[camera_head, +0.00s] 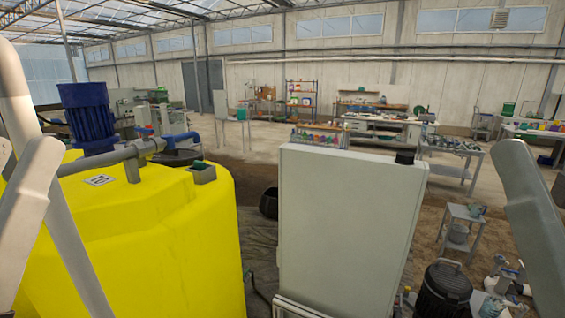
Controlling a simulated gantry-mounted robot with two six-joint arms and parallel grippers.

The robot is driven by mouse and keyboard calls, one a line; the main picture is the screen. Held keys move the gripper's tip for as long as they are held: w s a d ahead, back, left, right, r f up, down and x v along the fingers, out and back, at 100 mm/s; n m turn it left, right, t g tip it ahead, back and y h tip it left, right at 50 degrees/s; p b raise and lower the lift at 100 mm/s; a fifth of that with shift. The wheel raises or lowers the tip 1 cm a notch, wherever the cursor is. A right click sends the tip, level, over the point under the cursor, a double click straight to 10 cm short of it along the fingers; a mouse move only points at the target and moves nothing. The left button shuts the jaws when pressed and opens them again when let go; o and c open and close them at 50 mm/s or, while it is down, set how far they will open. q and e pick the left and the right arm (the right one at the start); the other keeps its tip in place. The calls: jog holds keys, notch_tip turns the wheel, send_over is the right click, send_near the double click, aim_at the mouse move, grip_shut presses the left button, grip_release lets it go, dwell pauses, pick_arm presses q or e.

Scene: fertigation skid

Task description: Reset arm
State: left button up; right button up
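Pale grey links of my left arm (28,205) stand at the left edge of the head view, in front of the yellow tank. A grey link of my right arm (532,225) slants in at the right edge. Neither gripper shows in the picture, so I cannot see whether they are open or shut or hold anything. No contact between the arms and other things is visible.
A large yellow tank (185,240) with grey pipe (105,160) and blue motor (88,115) fills the left. A grey cabinet (345,225) stands at centre. A black lidded bin (443,290) and small stand (459,232) are at right. Workbenches (385,128) stand far back.

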notch_tip(320, 180, up, 21)
jog(key=p, duration=1.7)
jog(key=shift+f, duration=0.1)
